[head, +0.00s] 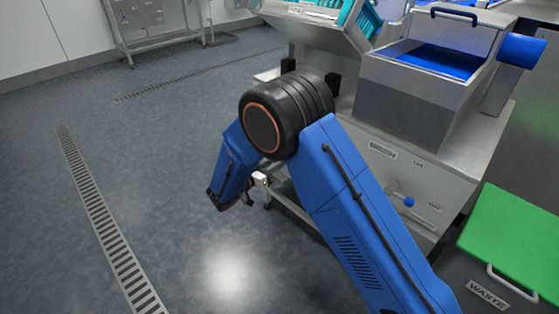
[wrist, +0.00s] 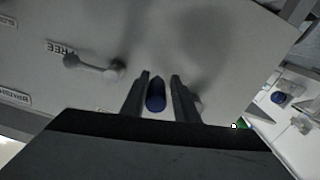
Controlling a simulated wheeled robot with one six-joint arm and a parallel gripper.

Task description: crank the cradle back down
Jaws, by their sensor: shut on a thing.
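In the wrist view, my gripper (wrist: 157,88) is shut on a blue knob (wrist: 155,97), one finger on each side of it, in front of a grey panel (wrist: 225,45). The knob appears to be the crank's handle; the crank arm behind it is hidden. In the head view, my arm hides the crank and most of the gripper. The metal cradle (head: 322,36) stands behind my arm at the top, tilted, with a teal crate (head: 362,22) in it.
A grey lever (wrist: 95,66) sits on the panel beside a FREE label (wrist: 60,47); another label is lower left. To the right stand a screen machine (head: 410,110) with a blue knob (head: 409,202) and a green waste lid (head: 515,235). Floor at left is clear.

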